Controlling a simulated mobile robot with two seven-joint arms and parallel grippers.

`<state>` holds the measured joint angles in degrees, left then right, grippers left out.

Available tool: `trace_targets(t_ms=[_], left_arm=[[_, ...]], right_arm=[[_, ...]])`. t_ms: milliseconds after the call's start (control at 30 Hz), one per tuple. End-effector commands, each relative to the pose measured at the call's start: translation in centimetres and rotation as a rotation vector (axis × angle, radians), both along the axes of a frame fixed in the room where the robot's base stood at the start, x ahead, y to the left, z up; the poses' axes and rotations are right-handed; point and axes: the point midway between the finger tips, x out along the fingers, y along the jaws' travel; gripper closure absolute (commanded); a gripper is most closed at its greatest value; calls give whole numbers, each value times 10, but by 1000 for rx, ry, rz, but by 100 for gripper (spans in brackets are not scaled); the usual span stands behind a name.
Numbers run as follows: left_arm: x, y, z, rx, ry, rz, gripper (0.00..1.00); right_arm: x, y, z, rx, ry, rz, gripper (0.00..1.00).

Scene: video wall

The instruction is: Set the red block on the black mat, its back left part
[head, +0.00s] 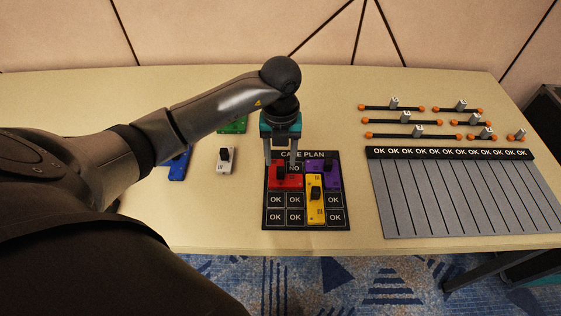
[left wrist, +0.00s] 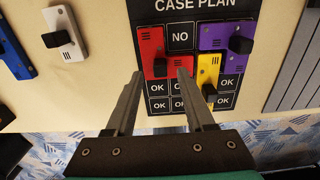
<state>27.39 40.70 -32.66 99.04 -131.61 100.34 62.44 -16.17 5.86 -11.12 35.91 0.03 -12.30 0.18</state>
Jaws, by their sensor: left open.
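The red block (head: 292,182), with a black knob, lies on the black mat (head: 334,158) headed CASE PLAN, in its back left part beside the NO cell. It also shows in the left wrist view (left wrist: 148,43) as an L-shaped piece with its knob (left wrist: 160,67) near the inner corner. My left gripper (head: 281,160) is open over the red block. In the left wrist view its fingertips (left wrist: 160,76) stand on either side of the knob, apart from it. The fingers hide a little of the block and mat. My right gripper is not in view.
On the mat, a yellow block (head: 315,208) and a purple block (head: 330,178) lie right of the red one. White (head: 225,163), blue (head: 178,167) and green (head: 232,126) blocks lie left. A grey striped board (head: 440,200) and several orange-ended bars (head: 392,107) lie right.

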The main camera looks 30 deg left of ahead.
Motion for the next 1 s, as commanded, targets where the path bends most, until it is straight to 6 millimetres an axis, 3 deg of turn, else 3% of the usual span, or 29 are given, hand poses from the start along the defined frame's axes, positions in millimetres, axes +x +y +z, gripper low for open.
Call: trace_targets(t_ms=[33, 200, 400, 833, 933, 1000], left_arm=[[1, 1, 16, 2, -6, -1, 46], [1, 0, 50, 0, -4, 0, 46], [0, 0, 74, 1, -2, 0, 46], [0, -1, 78, -4, 0, -2, 46], [0, -15, 75, -56, -12, -29, 46], [-1, -37, 71, -143, -30, -69, 46]], right_arm=[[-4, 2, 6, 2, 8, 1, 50], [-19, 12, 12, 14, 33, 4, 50], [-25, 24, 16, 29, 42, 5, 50], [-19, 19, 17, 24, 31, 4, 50], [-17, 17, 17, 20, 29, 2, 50], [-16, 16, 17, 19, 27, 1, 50]])
